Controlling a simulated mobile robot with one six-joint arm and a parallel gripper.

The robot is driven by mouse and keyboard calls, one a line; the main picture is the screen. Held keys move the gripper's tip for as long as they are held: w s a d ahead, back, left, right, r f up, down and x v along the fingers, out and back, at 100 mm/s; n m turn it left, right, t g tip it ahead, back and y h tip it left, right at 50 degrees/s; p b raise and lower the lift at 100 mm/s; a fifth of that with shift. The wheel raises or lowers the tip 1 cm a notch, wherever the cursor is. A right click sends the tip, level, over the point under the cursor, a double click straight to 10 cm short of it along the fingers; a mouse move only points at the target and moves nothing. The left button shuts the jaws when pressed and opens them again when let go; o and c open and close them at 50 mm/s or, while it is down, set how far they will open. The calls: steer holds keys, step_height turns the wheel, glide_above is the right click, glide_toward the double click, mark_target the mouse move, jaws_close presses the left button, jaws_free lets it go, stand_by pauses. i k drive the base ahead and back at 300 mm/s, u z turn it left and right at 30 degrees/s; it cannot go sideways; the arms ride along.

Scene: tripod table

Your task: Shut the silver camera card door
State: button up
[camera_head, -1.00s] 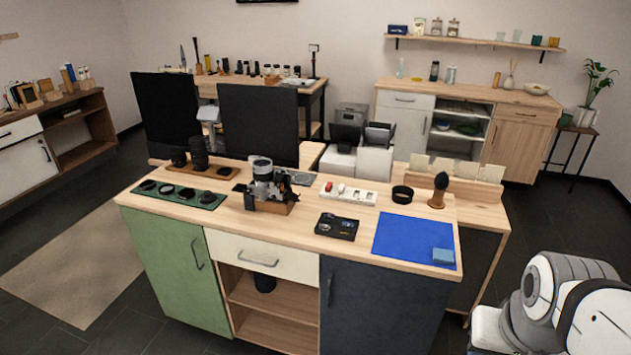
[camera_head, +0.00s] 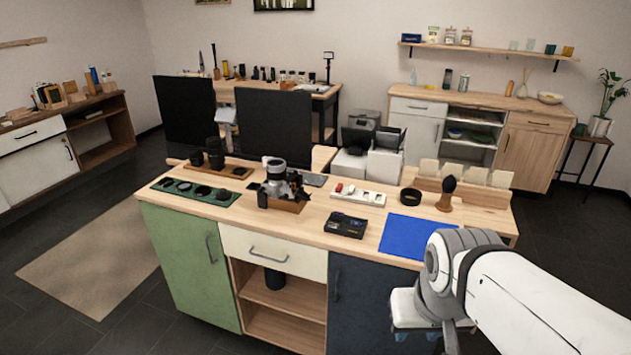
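The silver and black camera (camera_head: 276,183) sits in a wooden holder (camera_head: 287,205) on the wooden top of the counter (camera_head: 322,229), left of its middle. It is too small here to make out its card door or whether that stands open. My white and grey arm reaches in from the right, in front of the counter's right end. My gripper is not to be made out; the arm's lower end runs toward the bottom of the picture. The arm is well apart from the camera.
A green tray (camera_head: 187,196) of round parts lies left of the camera. Two dark screens stand behind.

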mark_target(302, 195)
steer(key=z, duration=0.05)
steer(key=i, duration=1)
steer(key=u, duration=0.05)
